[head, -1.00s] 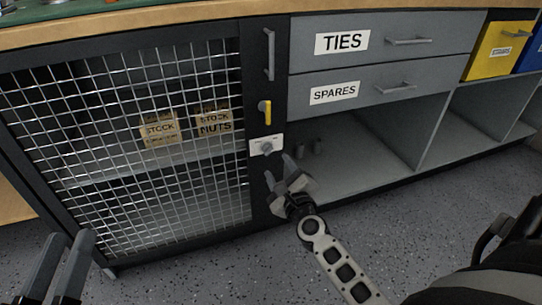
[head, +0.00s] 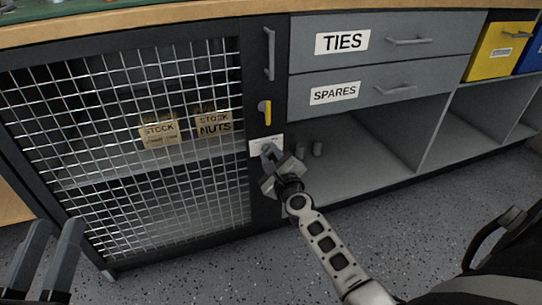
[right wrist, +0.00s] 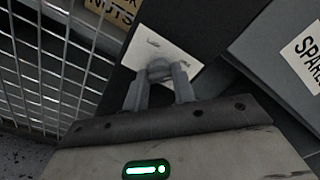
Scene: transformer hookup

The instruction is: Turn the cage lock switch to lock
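The cage lock switch is a grey knob (right wrist: 160,70) on a white plate (head: 257,144), on the dark post right of the mesh cage door (head: 150,120). Small print on the plate is too blurred to read. My right gripper (head: 268,152) is at the plate and partly hides the knob in the head view. In the right wrist view its fingers (right wrist: 161,82) stand on both sides of the knob, very close to it; whether they press on it I cannot tell. My left gripper (head: 56,232) is open and empty at the lower left, away from the switch.
A yellow handle (head: 266,112) sits above the plate, and a grey bar handle (head: 270,54) above that. Drawers marked TIES (head: 375,42) and SPARES (head: 375,88) are to the right, over open shelves (head: 390,140). Labelled stock boxes (head: 212,122) stand behind the mesh.

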